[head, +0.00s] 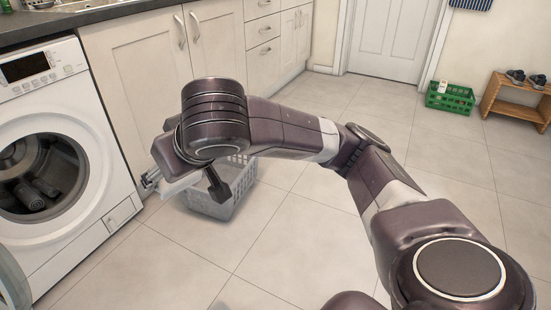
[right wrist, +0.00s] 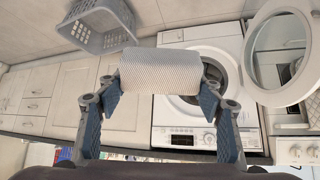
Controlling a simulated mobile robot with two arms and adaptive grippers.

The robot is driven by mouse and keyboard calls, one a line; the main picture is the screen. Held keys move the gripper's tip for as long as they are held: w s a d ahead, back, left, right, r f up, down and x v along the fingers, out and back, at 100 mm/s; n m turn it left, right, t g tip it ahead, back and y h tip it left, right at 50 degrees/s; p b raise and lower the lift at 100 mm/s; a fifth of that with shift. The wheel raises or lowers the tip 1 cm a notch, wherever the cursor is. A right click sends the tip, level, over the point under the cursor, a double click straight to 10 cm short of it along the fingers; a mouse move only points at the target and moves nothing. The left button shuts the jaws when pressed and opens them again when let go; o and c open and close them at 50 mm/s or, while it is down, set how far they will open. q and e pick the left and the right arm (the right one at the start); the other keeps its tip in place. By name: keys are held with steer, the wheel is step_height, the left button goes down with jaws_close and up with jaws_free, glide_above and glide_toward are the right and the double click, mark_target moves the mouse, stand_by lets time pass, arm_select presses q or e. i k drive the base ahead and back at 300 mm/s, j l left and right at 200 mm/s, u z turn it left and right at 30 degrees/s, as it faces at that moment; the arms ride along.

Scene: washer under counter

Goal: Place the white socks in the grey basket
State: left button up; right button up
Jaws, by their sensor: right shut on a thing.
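My right gripper (right wrist: 162,84) is shut on a white, textured sock (right wrist: 160,66), held between its two fingers in the right wrist view. In the head view the same gripper (head: 152,180) is partly hidden by my arm, and a bit of white (head: 180,186) shows below it. The grey basket (head: 212,207) stands on the floor in front of the cabinets, under and to the right of the gripper, partly covered by my arm. It also shows at the top left of the right wrist view (right wrist: 92,38). My left gripper is not in view.
The washer (head: 70,200) at left has its door open and dark items in its drum (head: 35,180). Cream cabinets (head: 130,60) stand behind the basket. A green crate (head: 450,98) and a wooden shoe rack (head: 515,100) stand at far right. The tiled floor is otherwise clear.

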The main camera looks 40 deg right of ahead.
mark_target(229, 178)
steer(key=i+z, duration=0.75)
steer(key=i+j+z, duration=0.1)
steer(key=z, duration=0.3)
steer(key=i+j+z, duration=0.5)
steer(key=i+j, duration=0.95)
steer(key=j, duration=0.1)
